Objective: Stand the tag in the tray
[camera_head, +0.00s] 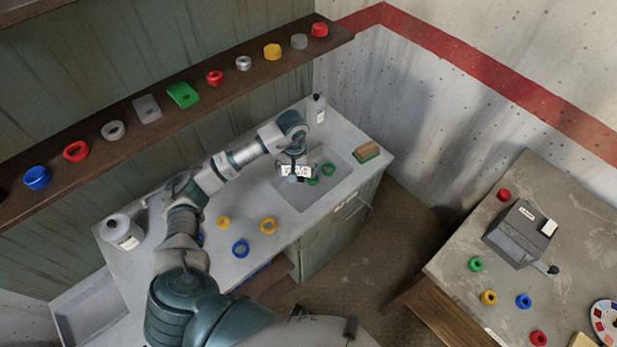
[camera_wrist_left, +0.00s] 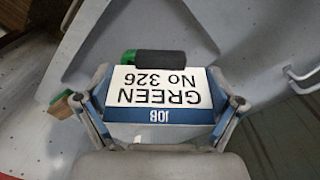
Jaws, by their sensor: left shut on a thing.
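The tag (camera_wrist_left: 165,92) is a white card with a blue band, reading "JOB GREEN No 326" upside down in the left wrist view. My left gripper (camera_head: 297,170) is shut on it, with a finger at each side of the blue band. The tag also shows white in the head view (camera_head: 290,170), over the tray. The tray (camera_head: 306,200) is a shallow grey recess in the worktop. I cannot tell whether the tag touches the tray floor. My right gripper is not in view.
A brown-green block (camera_head: 366,152) and a white bottle (camera_head: 316,108) stand beside the tray. Yellow rings (camera_head: 268,226) and a blue ring (camera_head: 240,249) lie on the worktop. A shelf (camera_head: 190,92) with several parts runs above. A second table (camera_head: 450,255) holds a grey device (camera_head: 518,235).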

